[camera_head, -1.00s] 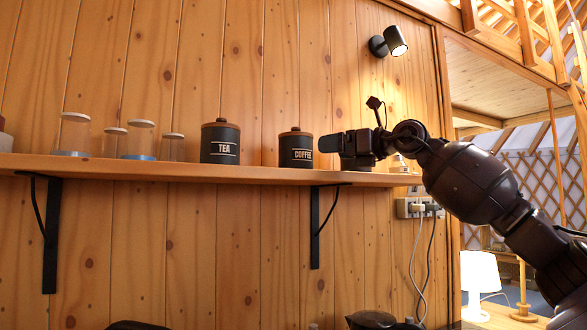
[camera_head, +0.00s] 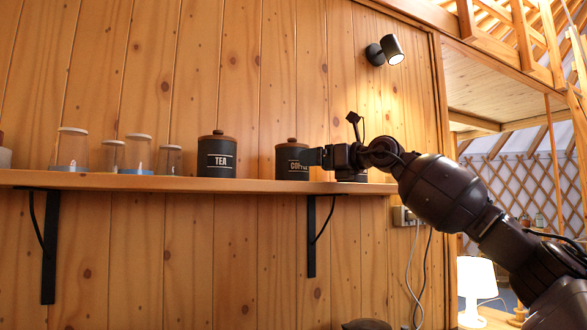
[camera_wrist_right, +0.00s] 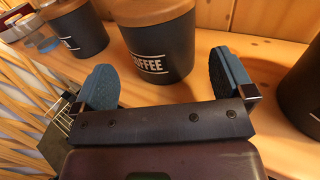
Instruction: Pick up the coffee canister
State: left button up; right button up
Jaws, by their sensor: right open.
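The coffee canister (camera_head: 289,165), dark with a wooden lid and white lettering, stands upright on the wall shelf (camera_head: 240,186). My right gripper (camera_head: 312,157) comes in from the right, and a finger covers part of the lettering. In the right wrist view, the coffee canister (camera_wrist_right: 165,45) stands just ahead, between the lines of the two spread blue-grey fingers of the right gripper (camera_wrist_right: 164,78). The gripper is open and empty; I cannot tell whether a finger touches the canister. My left gripper is not in view.
The tea canister (camera_head: 217,157) stands left of the coffee canister, with a gap between. Several clear jars with pale lids (camera_head: 138,152) stand further left. In the wrist view, dark canisters flank the coffee canister, one at right (camera_wrist_right: 302,88). A wall lamp (camera_head: 386,50) is above.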

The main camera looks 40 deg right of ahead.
aim_at(297, 162)
jog(key=shift+w+a, duration=0.3)
jog(key=shift+w, duration=0.25)
jog(key=shift+w+a+r+p, duration=0.1)
jog(key=shift+w+r+p, duration=0.1)
jog(key=shift+w+p, duration=0.45)
jog(key=p+x, duration=0.1)
jog(key=x, duration=0.2)
jog(key=shift+f, duration=0.1)
jog(key=shift+w+f, duration=0.15)
jog(key=shift+w, duration=0.35)
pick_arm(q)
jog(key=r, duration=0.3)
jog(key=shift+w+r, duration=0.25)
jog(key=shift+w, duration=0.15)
pick_arm(e)
jog(key=shift+c, duration=0.2)
jog(key=c, duration=0.7)
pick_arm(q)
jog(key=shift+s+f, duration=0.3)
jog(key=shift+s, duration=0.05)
pick_arm(e)
jog(key=shift+c, duration=0.9)
